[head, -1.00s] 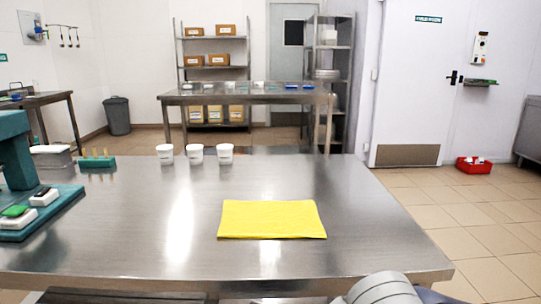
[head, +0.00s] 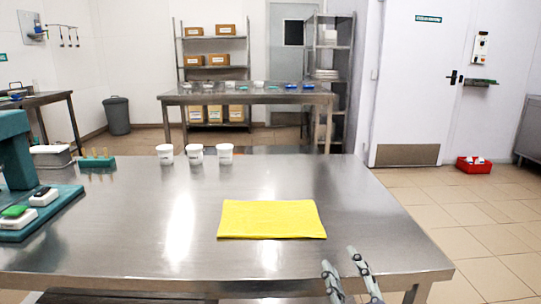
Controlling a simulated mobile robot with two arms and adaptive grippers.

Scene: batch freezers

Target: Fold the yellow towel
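The yellow towel (head: 271,219) lies flat as a rectangle on the steel table (head: 130,235), right of the table's middle. Its near edge is a little back from the table's front edge. My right gripper (head: 340,259) shows at the bottom of the head view, at the table's front edge, below and right of the towel. Its two grey fingers are apart with nothing between them, and it does not touch the towel. My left gripper is not in view.
Three white cups (head: 195,154) stand at the table's back edge. A teal machine (head: 18,160) with small white and green items stands at the left, near a teal rack (head: 97,162). The table around the towel is clear.

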